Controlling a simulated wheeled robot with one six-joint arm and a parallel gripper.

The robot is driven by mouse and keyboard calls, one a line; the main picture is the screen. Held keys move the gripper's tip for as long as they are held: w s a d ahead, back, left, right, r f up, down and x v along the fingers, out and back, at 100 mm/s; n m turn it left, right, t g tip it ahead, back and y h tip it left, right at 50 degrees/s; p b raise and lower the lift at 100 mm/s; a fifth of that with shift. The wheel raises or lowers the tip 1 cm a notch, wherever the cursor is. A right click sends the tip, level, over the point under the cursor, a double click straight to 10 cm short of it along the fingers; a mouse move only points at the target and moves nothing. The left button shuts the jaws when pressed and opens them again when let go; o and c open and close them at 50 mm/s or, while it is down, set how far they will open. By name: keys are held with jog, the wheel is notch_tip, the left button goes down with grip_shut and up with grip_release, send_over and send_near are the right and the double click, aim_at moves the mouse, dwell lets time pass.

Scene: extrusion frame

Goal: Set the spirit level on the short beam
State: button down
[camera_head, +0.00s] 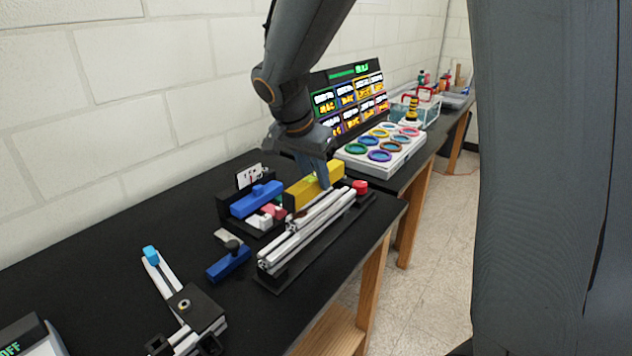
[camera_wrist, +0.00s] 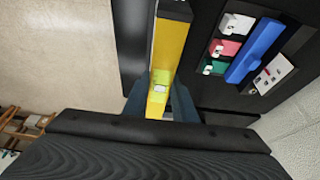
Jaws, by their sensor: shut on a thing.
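The yellow spirit level (camera_head: 298,194) is held between the fingers of my gripper (camera_head: 318,178) in the head view. In the wrist view the level (camera_wrist: 170,45) runs lengthwise up from between the fingers (camera_wrist: 160,95), with its pale vial near them. My gripper is shut on it. Silver extrusion beams (camera_head: 300,237) lie side by side on a black base at the table's right side. The level appears just behind their far part; I cannot tell whether it touches anything beneath. Which beam is the short one is not clear.
A black holder with a blue bar (camera_head: 256,199) and small coloured blocks stands left of the level. A blue tool (camera_head: 229,263) lies nearer. A red knob (camera_head: 360,187) is at the beams' far end. A white tray of coloured rings (camera_head: 380,146) stands beyond.

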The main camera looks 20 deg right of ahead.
notch_tip(320, 180, down, 2)
jog(key=shift+f, duration=0.4)
jog(key=shift+f+b, duration=0.1)
jog(key=shift+b, duration=0.25)
jog(key=c, duration=1.5)
grip_release()
jog(key=shift+o, duration=0.3)
